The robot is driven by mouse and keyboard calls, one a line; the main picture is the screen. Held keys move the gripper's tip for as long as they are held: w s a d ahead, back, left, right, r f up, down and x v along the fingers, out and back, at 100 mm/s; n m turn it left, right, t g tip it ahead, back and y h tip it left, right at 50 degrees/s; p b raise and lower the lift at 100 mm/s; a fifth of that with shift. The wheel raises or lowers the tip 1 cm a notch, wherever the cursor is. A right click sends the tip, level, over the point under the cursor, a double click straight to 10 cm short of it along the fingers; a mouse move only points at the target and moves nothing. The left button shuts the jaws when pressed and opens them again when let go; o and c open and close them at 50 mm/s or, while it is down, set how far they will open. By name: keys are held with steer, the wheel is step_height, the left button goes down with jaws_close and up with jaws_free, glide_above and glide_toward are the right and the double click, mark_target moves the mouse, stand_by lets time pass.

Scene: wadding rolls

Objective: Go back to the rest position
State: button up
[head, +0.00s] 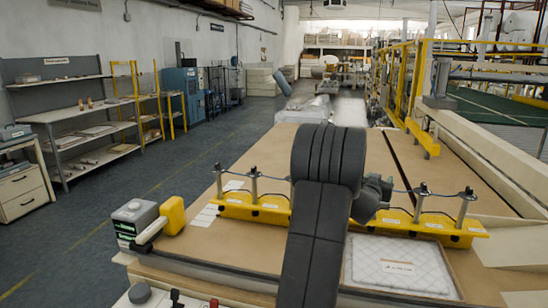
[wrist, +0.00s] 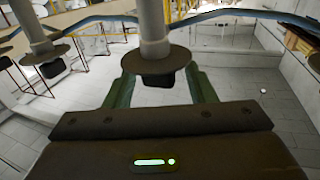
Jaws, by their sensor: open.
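My gripper shows in the wrist view (wrist: 160,76) with its two green fingers apart. A metal post with a round flange and dark end (wrist: 156,62) appears between them; I cannot tell whether they touch it. In the head view my dark arm rises in the middle and hides most of the gripper. Yellow bars (head: 262,212) cross the brown table (head: 290,150) on both sides of my arm. They carry upright metal posts (head: 254,186) joined by a dark blue cable. No held object shows.
A framed quilted wadding sample (head: 400,268) lies at the table's front right. A grey box (head: 134,220) and a yellow part (head: 172,215) stand at the left edge. Shelves (head: 80,125) line the left wall. The floor (head: 100,220) left of the table is clear.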

steer(key=p, duration=0.1)
steer(key=h+p, duration=0.1)
steer(key=shift+r+m+g+p, duration=0.2)
steer(key=shift+m+g+p, duration=0.1)
steer(key=shift+s+a+f, duration=0.15)
steer(key=shift+s+f, duration=0.05)
steer(key=shift+s, duration=0.05)
steer(key=b+v, duration=0.1)
steer(key=v, duration=0.3)
steer(key=shift+s, duration=0.1)
